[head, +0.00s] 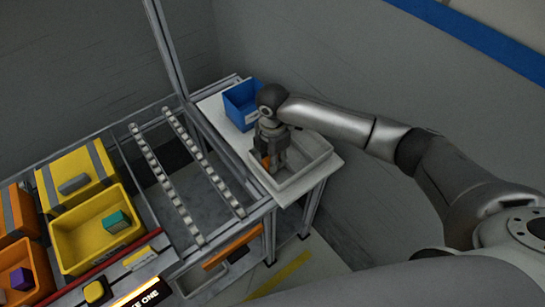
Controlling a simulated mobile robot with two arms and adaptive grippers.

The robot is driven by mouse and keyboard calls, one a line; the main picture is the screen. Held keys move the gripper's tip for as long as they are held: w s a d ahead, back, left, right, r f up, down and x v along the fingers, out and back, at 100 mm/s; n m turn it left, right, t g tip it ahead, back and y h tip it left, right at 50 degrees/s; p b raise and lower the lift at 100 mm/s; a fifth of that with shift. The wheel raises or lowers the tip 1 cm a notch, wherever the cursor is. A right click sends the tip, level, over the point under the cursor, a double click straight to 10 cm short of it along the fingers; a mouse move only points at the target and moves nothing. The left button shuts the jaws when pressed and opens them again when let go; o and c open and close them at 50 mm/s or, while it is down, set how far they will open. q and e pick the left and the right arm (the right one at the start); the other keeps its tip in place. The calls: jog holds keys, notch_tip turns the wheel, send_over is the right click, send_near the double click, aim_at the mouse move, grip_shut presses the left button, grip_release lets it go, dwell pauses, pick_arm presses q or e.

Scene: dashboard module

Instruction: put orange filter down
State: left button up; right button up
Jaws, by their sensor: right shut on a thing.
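My right gripper (277,163) points down into or just over the light grey tray (308,177) on the small white side table. It is shut on the orange filter (265,160), of which only a small orange patch shows beside the fingers. The gripper and wrist hide the rest of the filter. I cannot tell whether the filter touches the tray floor. My left gripper is not in view.
A blue bin (238,104) stands behind the tray on the white table (207,107). Left of it is a frame with roller rails (200,163). Yellow bins (78,262) and orange bins (41,262) hold small blocks at the far left. Grey walls stand behind.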

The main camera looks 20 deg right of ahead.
jog(key=shift+f, duration=0.1)
jog(key=o, duration=0.9)
jog(key=shift+o, duration=0.2)
notch_tip(320, 180, up, 12)
jog(key=shift+b, duration=0.35)
